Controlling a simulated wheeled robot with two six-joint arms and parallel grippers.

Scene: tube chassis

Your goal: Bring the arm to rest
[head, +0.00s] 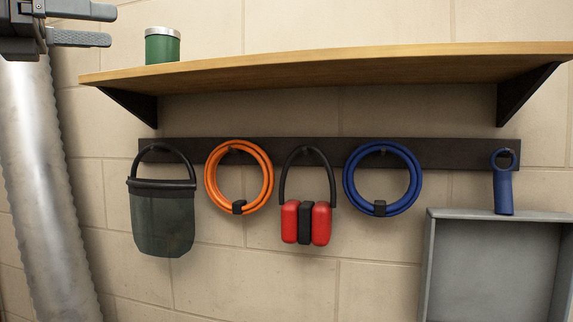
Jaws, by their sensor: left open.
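My left gripper (108,26) is at the top left corner of the head view. Its two grey fingers point right, one above the other, with a gap between them. It is open and nothing is between the fingers. It appears left of the green tin on the shelf, apart from it in the picture. My right gripper is not in view.
A wooden shelf (300,70) on black brackets holds a green tin (162,47). Below, a dark rail (330,150) carries a dark bag (162,220), orange ring (268,185), red earmuffs (320,224), blue ring (350,185) and blue tool (503,190). A grey tray (430,265) is lower right; a metal pipe (40,190) left.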

